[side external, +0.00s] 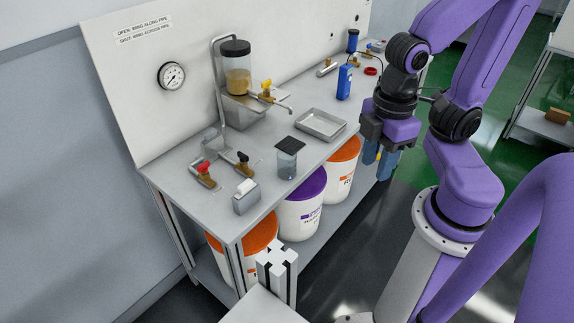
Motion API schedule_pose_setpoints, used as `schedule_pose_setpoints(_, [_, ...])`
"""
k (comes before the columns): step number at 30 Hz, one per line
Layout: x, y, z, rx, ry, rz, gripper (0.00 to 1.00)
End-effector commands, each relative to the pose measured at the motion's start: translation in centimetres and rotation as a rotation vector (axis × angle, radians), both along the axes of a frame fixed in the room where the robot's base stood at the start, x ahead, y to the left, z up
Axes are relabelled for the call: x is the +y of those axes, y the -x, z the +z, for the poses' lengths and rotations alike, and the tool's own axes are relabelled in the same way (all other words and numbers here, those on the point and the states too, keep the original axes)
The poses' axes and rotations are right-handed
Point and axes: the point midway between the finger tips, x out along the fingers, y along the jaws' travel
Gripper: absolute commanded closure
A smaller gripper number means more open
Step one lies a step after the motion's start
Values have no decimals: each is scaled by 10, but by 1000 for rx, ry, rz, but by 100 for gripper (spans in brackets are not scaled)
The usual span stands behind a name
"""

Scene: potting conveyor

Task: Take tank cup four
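A clear cup with a dark square lid (287,165) stands upright on the bench near its front edge. I can read no number on it, so I cannot tell whether it is cup four. A tank with a black cap and amber contents (237,75) stands at the back on a metal stand, with a yellow-handled valve (266,88) and spout at its right. My gripper (379,158) points down beyond the bench's front edge, right of the cup and apart from it.
Red-handled (204,175) and black-handled (243,162) valves and a small grey box (246,197) stand at left. A blue device (345,82) stands further back. Lidded buckets (303,208) fill the lower shelf.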

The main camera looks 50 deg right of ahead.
Motion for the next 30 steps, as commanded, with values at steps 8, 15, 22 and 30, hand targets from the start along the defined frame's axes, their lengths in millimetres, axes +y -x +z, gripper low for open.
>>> schedule_pose_setpoints(8, [0,0,0,0,0,0,63])
schedule_pose_setpoints(15, [0,0,0,0,0,0,37])
schedule_pose_setpoints(22, [0,0,0,0,0,0,13])
schedule_pose_setpoints(30, [2,-12,-5,-3,62,22,13])
